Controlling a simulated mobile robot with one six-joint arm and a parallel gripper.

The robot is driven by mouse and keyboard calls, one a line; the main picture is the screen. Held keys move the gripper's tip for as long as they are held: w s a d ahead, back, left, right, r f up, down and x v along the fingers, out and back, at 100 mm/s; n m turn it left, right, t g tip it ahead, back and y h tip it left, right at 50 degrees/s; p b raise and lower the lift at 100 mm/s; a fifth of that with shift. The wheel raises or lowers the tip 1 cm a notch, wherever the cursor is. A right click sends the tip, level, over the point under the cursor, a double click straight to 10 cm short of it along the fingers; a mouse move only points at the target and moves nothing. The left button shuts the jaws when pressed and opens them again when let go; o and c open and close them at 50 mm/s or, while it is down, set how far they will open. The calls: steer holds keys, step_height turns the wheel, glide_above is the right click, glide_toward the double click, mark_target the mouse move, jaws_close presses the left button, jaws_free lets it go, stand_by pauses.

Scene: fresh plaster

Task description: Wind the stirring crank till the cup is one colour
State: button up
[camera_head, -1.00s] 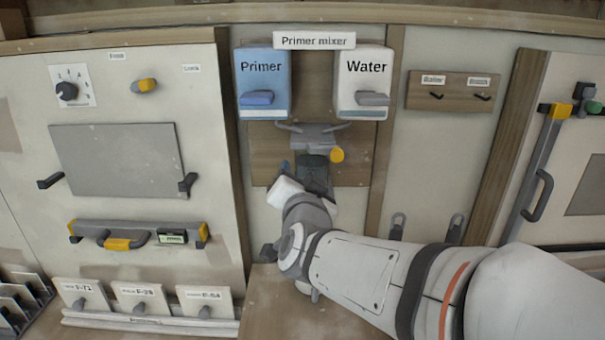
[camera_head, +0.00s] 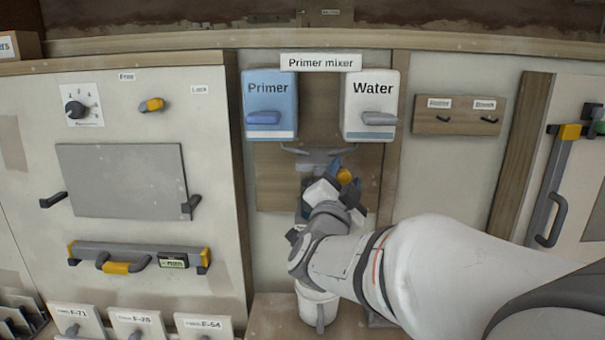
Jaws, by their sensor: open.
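The yellow crank knob (camera_head: 344,176) shows at the mixer under the two dispensers. My gripper (camera_head: 347,188) is open beside it, with its fingers close around the knob's side of the mixer. I cannot tell whether the fingers touch the knob. The grey mixer bracket (camera_head: 312,157) is partly visible above my gripper. The mixing cup under the bracket is hidden behind my gripper and wrist, so its colour cannot be seen. A white pot or cup with a grey handle (camera_head: 318,306) stands below my wrist, partly covered by it.
The blue Primer dispenser (camera_head: 270,95) and white Water dispenser (camera_head: 368,90) hang just above my gripper. A small hook board (camera_head: 458,115) is to the right. A panel with a levelling bar (camera_head: 135,257) is to the left. My arm covers the lower right.

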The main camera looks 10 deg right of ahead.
steer(key=shift+w+d+r, duration=0.1)
steer(key=shift+w+d, duration=0.05)
steer(key=shift+w, duration=0.05)
steer(key=c, duration=1)
steer(key=shift+n, duration=0.3)
